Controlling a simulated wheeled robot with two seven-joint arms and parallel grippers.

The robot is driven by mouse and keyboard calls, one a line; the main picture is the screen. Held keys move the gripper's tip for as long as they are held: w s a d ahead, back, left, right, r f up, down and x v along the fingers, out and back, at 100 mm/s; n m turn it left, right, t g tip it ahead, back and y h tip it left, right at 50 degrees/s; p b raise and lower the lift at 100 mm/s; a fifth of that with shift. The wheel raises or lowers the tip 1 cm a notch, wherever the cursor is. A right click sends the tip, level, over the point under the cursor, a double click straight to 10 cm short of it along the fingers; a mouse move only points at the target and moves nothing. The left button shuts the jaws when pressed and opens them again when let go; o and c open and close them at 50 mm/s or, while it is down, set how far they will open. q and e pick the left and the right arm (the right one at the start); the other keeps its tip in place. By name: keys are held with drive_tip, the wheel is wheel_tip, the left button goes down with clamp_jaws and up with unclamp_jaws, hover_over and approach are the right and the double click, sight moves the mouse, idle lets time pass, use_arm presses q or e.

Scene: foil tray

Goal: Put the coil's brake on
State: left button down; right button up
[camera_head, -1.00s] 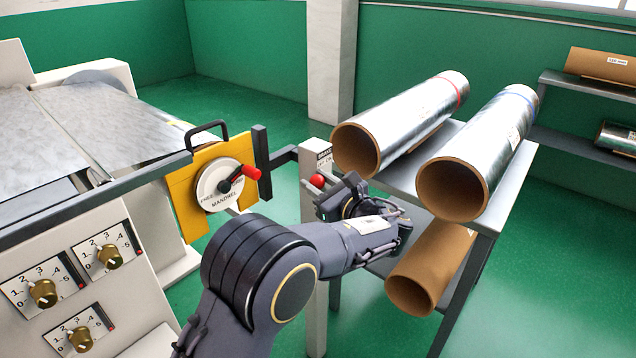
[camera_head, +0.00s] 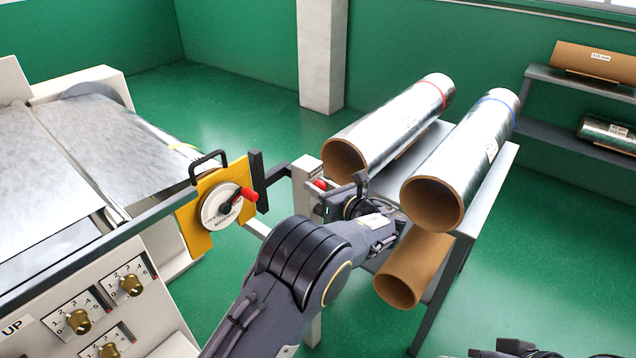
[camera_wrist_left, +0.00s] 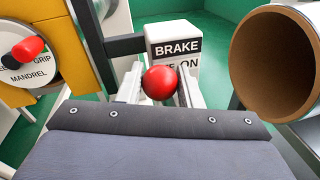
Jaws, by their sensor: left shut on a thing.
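The brake's red ball knob (camera_head: 320,185) is at the front of a white post (camera_head: 305,185) beside the machine. In the left wrist view the knob (camera_wrist_left: 160,82) covers part of the post's label (camera_wrist_left: 176,50), which reads "BRAKE" with "ON" below at right. My left gripper (camera_wrist_left: 160,88) has its two pale fingers on either side of the knob and is shut on it. The knob hides the lever behind it. In the head view my left gripper (camera_head: 328,193) is partly hidden by its own wrist. Dark parts of my right arm show at the bottom right edge; its fingers cannot be made out.
A yellow plate (camera_head: 195,230) with a round mandrel dial (camera_head: 222,205) and red handle stands left of the post. Foil coils (camera_head: 390,125) (camera_head: 465,150) lie on a rack close to the right of my left wrist. A brown tube (camera_head: 412,272) lies below them.

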use_arm(q)
drive_tip(key=c, duration=1)
unclamp_jaws()
drive_tip(key=shift+c, duration=0.2)
drive_tip(key=v, duration=0.7)
drive_tip(key=shift+s+d+b, duration=0.25)
drive_tip(key=shift+d+b, duration=0.1)
drive_tip(key=shift+c, duration=0.4)
